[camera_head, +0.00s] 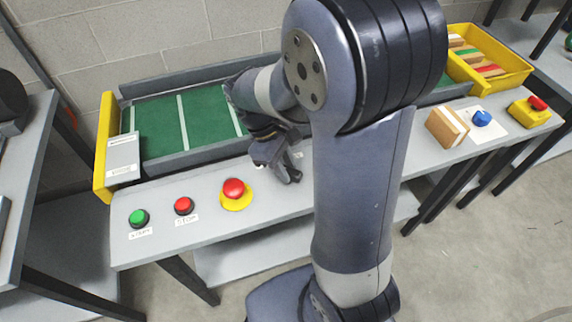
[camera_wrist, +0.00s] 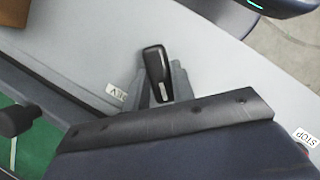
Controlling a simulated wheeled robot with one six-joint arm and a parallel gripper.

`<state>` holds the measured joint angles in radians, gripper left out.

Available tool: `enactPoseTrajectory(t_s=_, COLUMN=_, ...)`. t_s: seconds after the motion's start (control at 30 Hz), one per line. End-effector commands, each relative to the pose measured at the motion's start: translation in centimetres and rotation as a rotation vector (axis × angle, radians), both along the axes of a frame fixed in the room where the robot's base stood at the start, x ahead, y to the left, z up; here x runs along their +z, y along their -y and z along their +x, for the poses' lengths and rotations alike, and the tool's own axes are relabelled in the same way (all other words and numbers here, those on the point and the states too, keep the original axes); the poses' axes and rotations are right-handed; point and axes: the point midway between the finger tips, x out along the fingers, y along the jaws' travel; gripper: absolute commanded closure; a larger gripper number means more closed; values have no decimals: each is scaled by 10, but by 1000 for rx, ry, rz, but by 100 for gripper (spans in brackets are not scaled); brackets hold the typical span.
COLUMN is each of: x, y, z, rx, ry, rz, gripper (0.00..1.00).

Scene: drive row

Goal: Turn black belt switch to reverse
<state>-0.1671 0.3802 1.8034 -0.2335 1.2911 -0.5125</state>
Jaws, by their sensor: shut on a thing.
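The black belt switch (camera_wrist: 154,65) is an elongated black knob with a white mark near its lower end, seen in the wrist view. My gripper (camera_wrist: 160,84) has its two grey fingers on either side of the knob and is shut on it. A small white label reading REV (camera_wrist: 117,93) lies left of the knob. In the head view my gripper (camera_head: 284,172) is low over the grey bench top, right of the red mushroom button. There the switch is hidden by my gripper and arm.
On the bench stand a green button (camera_head: 138,217), a red stop button (camera_head: 183,205) and a red mushroom button on a yellow base (camera_head: 236,203). Behind runs the green belt (camera_head: 159,122). Right are a wooden block (camera_head: 446,127), a blue knob (camera_head: 481,118) and a yellow crate (camera_head: 522,75).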

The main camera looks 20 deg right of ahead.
Motion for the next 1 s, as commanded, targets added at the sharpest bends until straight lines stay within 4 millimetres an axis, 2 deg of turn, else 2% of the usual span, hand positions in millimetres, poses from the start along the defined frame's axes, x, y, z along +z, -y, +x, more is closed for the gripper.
enactPoseTrajectory(t_s=0.37, x=2, y=1, z=0, rx=-108, ry=-1, rz=1, gripper=99)
enactPoseTrajectory(t_s=1.0, x=2, y=5, z=1, rx=-682, ry=-3, rz=1, gripper=99)
